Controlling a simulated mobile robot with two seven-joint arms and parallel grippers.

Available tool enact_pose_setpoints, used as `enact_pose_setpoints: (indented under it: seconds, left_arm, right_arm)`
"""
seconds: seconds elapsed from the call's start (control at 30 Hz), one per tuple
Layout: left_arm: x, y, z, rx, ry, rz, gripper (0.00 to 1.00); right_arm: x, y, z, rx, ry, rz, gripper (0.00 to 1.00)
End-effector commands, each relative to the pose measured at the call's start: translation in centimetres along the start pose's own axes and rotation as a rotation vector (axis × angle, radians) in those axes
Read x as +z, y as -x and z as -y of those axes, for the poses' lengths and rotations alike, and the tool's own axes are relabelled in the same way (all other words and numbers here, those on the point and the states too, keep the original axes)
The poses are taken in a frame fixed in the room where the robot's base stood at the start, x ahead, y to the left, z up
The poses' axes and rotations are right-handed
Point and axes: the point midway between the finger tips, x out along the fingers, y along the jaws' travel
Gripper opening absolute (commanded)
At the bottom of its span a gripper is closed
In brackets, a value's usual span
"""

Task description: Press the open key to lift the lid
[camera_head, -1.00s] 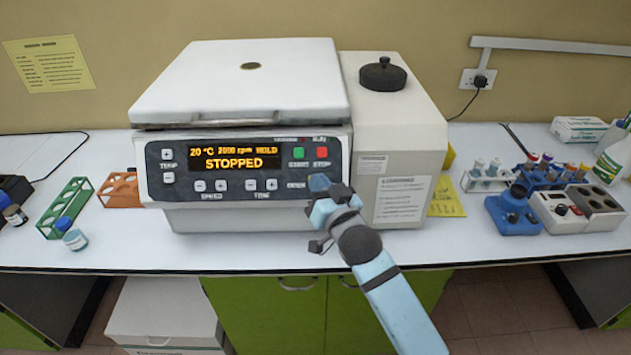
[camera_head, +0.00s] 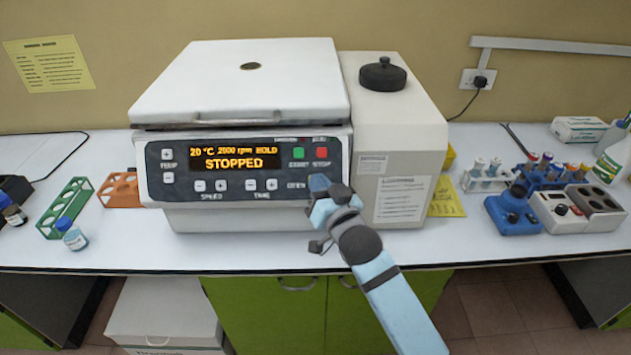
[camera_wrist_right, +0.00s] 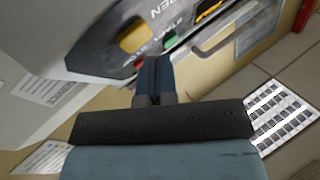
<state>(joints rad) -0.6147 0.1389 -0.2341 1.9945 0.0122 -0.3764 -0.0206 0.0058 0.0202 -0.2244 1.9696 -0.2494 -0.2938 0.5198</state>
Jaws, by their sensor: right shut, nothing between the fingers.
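The centrifuge (camera_head: 245,215) stands on the bench with its white lid (camera_head: 240,85) down. Its front panel display (camera_head: 235,159) reads 20 °C, 2000 rpm, HOLD and STOPPED. A large yellow key (camera_wrist_right: 132,37) beside partly visible OPEN lettering shows in the right wrist view; my gripper hides that spot in the head view. My right gripper (camera_head: 318,184) is shut and empty, with its tips at the panel's lower right. In the wrist view its fingers (camera_wrist_right: 157,65) reach close to the panel beside the yellow key; contact cannot be told. My left gripper is out of view.
The green start key (camera_head: 298,153) and red stop key (camera_head: 321,152) sit just above my right gripper. A green rack (camera_head: 64,208) and a small bottle (camera_head: 72,235) stand at left. Tube racks and a blue device (camera_head: 513,210) stand at right.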

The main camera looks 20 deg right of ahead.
Motion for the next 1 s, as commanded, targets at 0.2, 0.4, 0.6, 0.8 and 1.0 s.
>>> enact_pose_setpoints:
  seconds: [0.2, 0.4, 0.6, 0.8, 1.0]
  left_arm:
    - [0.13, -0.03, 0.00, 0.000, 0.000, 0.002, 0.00]
    - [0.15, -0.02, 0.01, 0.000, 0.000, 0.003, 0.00]
    - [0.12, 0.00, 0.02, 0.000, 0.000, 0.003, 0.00]
    - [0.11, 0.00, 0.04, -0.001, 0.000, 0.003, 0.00]
    - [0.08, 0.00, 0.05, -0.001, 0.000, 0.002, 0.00]
  right_arm:
    - [0.00, 0.00, 0.00, 0.000, 0.000, 0.000, 0.00]
    - [0.24, -0.32, -0.22, 0.000, -0.001, 0.001, 0.00]
    - [0.45, -0.60, -0.42, 0.000, -0.001, 0.000, 0.00]
    - [0.44, -0.59, -0.43, 0.000, -0.001, 0.000, 0.00]
    - [0.49, -0.67, -0.49, 0.000, 0.000, 0.000, 0.00]
